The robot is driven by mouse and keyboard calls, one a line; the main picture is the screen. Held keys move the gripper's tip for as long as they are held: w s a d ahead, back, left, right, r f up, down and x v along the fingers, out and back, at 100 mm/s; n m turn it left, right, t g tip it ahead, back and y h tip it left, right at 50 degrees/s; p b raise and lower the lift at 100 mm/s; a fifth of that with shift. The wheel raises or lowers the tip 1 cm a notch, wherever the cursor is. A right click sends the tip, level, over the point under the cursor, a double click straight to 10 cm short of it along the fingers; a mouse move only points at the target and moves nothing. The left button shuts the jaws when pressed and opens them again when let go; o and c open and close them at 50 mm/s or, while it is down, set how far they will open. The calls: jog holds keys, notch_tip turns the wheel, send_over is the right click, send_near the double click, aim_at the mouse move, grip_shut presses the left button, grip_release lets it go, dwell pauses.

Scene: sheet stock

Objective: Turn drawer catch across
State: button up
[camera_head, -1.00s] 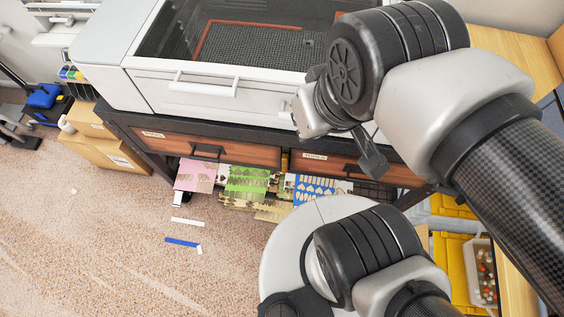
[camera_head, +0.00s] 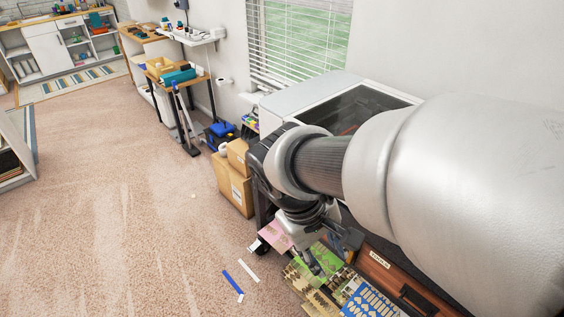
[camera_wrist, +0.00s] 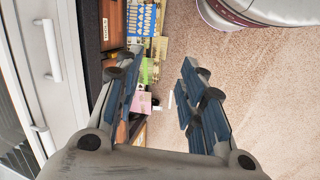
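A brown wooden drawer (camera_head: 378,272) with a paper label and a black handle (camera_head: 414,298) shows at the lower right of the head view. Its front also shows at the upper left of the wrist view (camera_wrist: 113,22). A second wooden drawer front is mostly hidden behind my arm and gripper. I cannot make out a catch in either current view. My gripper (camera_head: 333,254) points down in front of the drawers, above the coloured sheets. In the wrist view my gripper (camera_wrist: 155,80) has its fingers wide apart, with nothing held between them.
Pink, green and blue sheets (camera_head: 362,300) stick out below the drawers. A white machine (camera_head: 300,97) with a dark lid stands above them. Cardboard boxes (camera_head: 233,190) stand left of it. Blue and white strips lie on the carpet (camera_head: 120,230), which is mostly clear.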

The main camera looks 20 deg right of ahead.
jog(key=w+d+f+n+g+h+p, duration=0.2)
jog(key=w+d+f+n+g+h, duration=0.15)
jog(key=w+f+h, duration=0.3)
jog(key=n+t+h+p, duration=0.3)
jog(key=n+t+h, duration=0.4)
jog(key=n+t, duration=0.7)
send_near(352, 254)
jog(key=w+d+r+n+g+b, duration=0.2)
jog(key=w+d, duration=0.3)
jog(key=d, duration=0.3)
jog(key=shift+r+n+g, duration=0.35)
jog(key=shift+r+g, duration=0.1)
jog(key=shift+w+y, duration=0.1)
jog(key=shift+y, duration=0.15)
jog(key=shift+a, duration=0.1)
grip_shut()
